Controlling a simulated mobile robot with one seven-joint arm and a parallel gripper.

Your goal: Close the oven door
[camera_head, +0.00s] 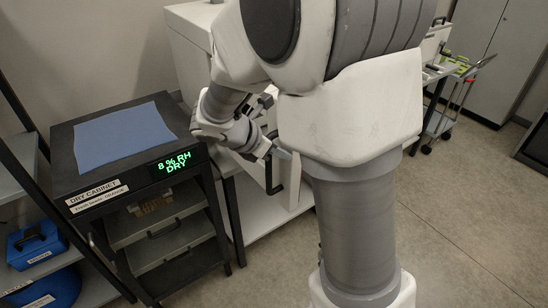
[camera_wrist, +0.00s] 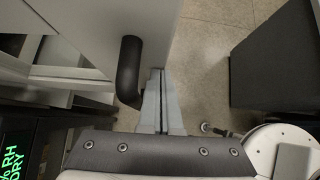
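The oven appears to be the white unit (camera_head: 190,62) behind my arm, and my arm hides much of it. A pale door panel (camera_head: 292,190) with a black bar handle (camera_head: 271,178) shows just below my gripper (camera_head: 280,154). In the wrist view, the door panel (camera_wrist: 150,25) stands out from the unit and the black curved handle (camera_wrist: 130,65) is on its left. My gripper's grey fingers (camera_wrist: 162,95) are together, with only a thin line between them. They are just right of the handle, not around it; I cannot tell whether they touch the panel.
A black dry cabinet (camera_head: 85,190) with a blue mat (camera_head: 121,137) on top stands at left. A shelf with a blue case (camera_head: 36,243) is at far left. A tool cart (camera_head: 440,122) stands at back right. The floor (camera_head: 470,215) at right is clear.

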